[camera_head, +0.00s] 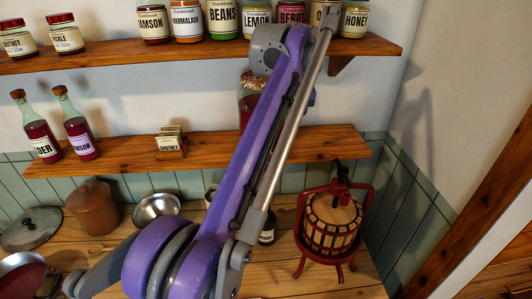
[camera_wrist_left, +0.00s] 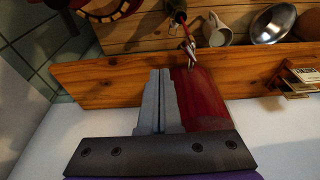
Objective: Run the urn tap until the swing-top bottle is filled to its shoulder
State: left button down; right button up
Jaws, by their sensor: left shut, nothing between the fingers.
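The urn (camera_head: 247,103), a glass vessel of dark red liquid, stands on the lower shelf, partly hidden behind my purple left arm. In the left wrist view the urn (camera_wrist_left: 203,95) shows upside down, with its metal tap (camera_wrist_left: 188,45) jutting past the shelf edge. A bottle (camera_head: 267,236) stands on the counter below, mostly covered by my arm; its neck (camera_wrist_left: 178,14) shows beyond the tap in the wrist view. Its fill level and any flow are not clear. My left gripper (camera_wrist_left: 157,76) is shut and empty beside the urn; the head view hides it. My right gripper is not in view.
The lower shelf (camera_head: 310,143) also holds two red bottles at left and a small card box (camera_head: 170,138). Jars line the upper shelf (camera_head: 375,45). A fruit press (camera_head: 332,222) stands at the counter's right; a metal bowl (camera_head: 156,208) and brown crock (camera_head: 93,206) stand left.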

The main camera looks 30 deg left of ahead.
pick_arm(q)
notch_tip(320, 180, down, 6)
jog(key=shift+s+r+b, duration=0.1)
jog(key=shift+b, duration=0.9)
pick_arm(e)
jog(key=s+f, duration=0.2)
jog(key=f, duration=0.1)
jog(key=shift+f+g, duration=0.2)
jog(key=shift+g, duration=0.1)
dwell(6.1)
